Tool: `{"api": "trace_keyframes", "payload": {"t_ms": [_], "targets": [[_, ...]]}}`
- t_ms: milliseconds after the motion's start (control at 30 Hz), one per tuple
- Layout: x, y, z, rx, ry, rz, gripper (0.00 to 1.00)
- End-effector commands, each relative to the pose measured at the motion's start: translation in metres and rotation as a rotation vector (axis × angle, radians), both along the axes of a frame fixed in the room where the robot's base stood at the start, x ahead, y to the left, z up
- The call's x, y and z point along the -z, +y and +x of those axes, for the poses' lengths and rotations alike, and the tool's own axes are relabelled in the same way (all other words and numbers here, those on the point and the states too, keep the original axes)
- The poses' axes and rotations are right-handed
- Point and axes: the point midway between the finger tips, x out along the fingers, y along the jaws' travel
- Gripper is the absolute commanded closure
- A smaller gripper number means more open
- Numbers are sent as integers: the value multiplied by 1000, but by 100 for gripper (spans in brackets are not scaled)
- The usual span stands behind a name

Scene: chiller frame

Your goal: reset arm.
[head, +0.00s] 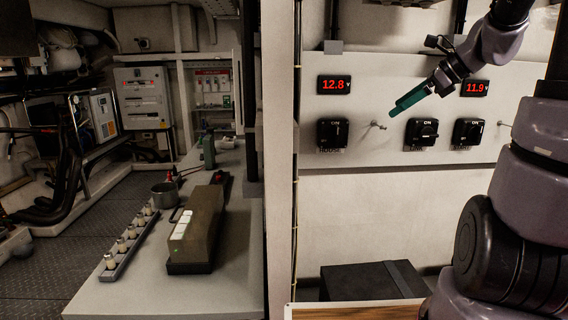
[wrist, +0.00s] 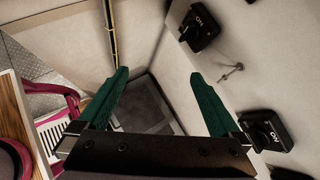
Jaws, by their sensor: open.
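My gripper (head: 408,101) is in front of the white switch panel in the head view, with its green fingers pointing down and to the left. In the wrist view my gripper (wrist: 160,98) shows two green fingers spread wide apart with nothing between them. Past the fingers lies a dark box (wrist: 145,105) below. My arm reaches in from the right in the head view.
The panel (head: 350,112) carries black rotary switches (head: 332,132), a small metal toggle (head: 374,125) and red voltage displays (head: 334,85). A black box (head: 365,281) stands below. To the left, a counter (head: 140,292) holds a long brown case (head: 200,225).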

Motion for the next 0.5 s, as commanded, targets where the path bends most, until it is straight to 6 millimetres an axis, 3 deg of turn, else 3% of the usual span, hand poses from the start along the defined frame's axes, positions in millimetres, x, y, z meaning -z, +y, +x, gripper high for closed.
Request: {"api": "trace_keyframes", "payload": {"t_ms": [33, 200, 400, 500], "targets": [[-6, 18, -20, -109, -60, -112, 0], [-11, 48, -80, -476, -263, -494, 0], [-15, 58, -138, -879, -509, -912, 0], [-17, 57, -156, -1028, -602, -1074, 0]]}}
